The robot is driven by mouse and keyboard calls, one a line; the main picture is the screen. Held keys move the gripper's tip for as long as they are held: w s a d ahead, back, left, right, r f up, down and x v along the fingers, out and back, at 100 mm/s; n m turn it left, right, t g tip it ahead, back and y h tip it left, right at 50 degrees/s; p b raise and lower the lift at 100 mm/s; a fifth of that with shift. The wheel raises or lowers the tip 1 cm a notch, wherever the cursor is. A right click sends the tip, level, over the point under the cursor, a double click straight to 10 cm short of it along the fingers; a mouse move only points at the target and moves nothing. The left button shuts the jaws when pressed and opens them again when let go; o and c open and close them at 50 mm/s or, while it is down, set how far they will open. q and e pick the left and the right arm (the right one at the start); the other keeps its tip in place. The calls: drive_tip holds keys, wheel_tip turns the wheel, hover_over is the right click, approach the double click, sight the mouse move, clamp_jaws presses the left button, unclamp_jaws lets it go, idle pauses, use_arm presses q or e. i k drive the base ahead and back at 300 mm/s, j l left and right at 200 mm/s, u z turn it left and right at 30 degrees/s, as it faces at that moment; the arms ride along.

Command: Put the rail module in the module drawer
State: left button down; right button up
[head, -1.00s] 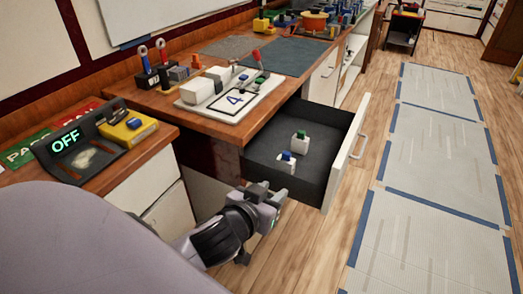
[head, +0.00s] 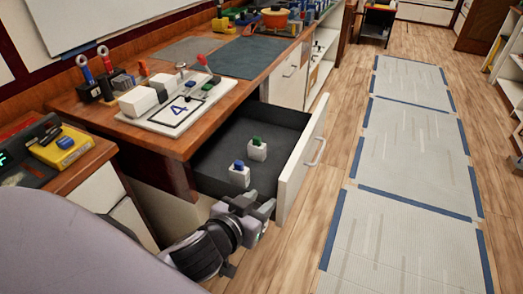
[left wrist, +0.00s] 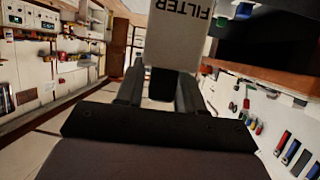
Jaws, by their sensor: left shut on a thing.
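My left gripper (head: 256,207) is at the near left corner of the open module drawer (head: 282,127). In the left wrist view my left gripper (left wrist: 160,84) is shut on a light grey block marked FILTER, the rail module (left wrist: 176,36), whose lettering appears upside down. In the head view I cannot make the held module out behind the gripper. Inside the dark drawer stand a white module with a blue top (head: 239,176) and one with a green top (head: 257,150). My right gripper is not in view.
The drawer's pale front panel (head: 303,158) stands out from the wooden bench (head: 180,140). A white board with breakers (head: 160,118) lies on the bench. A yellow device (head: 62,147) is at the left. The back and right of the drawer floor are clear.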

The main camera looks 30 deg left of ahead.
sight(270, 136)
drive_tip(key=i+l, duration=0.35)
drive_tip(key=i, duration=0.15)
drive_tip(key=i+l, duration=0.4)
drive_tip(key=i, duration=0.15)
drive_tip(key=i+l, duration=0.35)
drive_tip(key=i, duration=0.15)
drive_tip(key=i+l, duration=0.4)
drive_tip(key=i, duration=0.15)
drive_tip(key=i+l+u, duration=0.1)
drive_tip(key=u, duration=0.2)
drive_tip(key=i+l+u, duration=0.2)
drive_tip(key=u, duration=1.05)
drive_tip(key=i+j, duration=0.4)
